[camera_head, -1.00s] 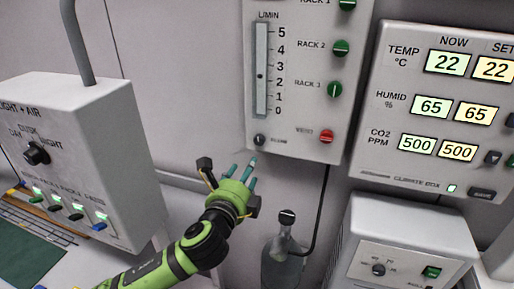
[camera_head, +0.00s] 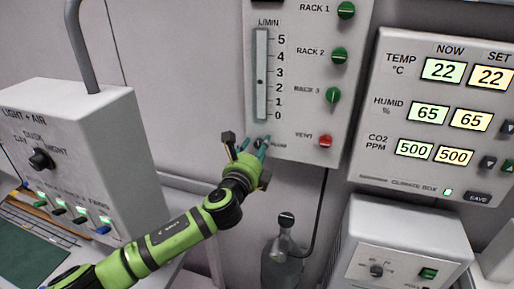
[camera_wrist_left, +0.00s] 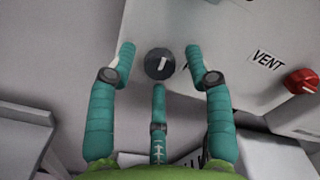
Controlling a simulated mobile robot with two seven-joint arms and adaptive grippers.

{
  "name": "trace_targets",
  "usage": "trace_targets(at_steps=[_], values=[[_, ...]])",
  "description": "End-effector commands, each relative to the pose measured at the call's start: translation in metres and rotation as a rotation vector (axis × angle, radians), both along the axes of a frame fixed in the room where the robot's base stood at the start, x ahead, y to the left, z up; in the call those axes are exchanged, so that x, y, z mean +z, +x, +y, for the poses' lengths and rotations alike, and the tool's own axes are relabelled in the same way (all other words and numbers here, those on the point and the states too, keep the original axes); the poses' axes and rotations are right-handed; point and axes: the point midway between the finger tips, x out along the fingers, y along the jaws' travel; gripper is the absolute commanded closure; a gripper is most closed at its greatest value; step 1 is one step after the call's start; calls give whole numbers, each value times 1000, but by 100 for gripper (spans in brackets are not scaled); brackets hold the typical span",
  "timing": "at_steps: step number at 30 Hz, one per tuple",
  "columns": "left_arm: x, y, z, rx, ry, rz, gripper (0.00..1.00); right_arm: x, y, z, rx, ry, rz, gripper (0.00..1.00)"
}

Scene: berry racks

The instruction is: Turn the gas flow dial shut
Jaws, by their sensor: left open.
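The flow dial (camera_wrist_left: 159,64) is a small round black knob with a white mark, on the lower part of the grey flow panel (camera_head: 309,170). In the left wrist view its mark slants a little, upper right to lower left. My left gripper (camera_head: 254,146) is open in front of it. In the left wrist view, two teal fingers stand either side of the dial and a third is below it. I see no clear contact. In the head view the fingers partly hide the dial. My right gripper is not in view.
A red vent knob (camera_head: 326,141) and green rack knobs (camera_head: 334,95) are on the same panel. A glass bottle (camera_head: 284,262) stands below. The climate box (camera_head: 380,165) is at right, and the light and air box (camera_head: 110,120) is at left.

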Motion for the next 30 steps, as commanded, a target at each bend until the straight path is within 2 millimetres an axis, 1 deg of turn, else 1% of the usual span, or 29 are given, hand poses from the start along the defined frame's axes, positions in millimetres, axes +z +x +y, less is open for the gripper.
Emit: trace_targets(at_steps=[5,6,8,9,10,30], values=[[0,0,0,0,0,0,48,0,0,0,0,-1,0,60],[0,0,0,0,0,0,52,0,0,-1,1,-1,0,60],[0,0,0,0,0,0,76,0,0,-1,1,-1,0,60],[0,0,0,0,0,0,92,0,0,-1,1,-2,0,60],[0,0,0,0,0,0,100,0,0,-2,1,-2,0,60],[-1,-1,-1,-2,-13,6,100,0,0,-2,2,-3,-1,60]])
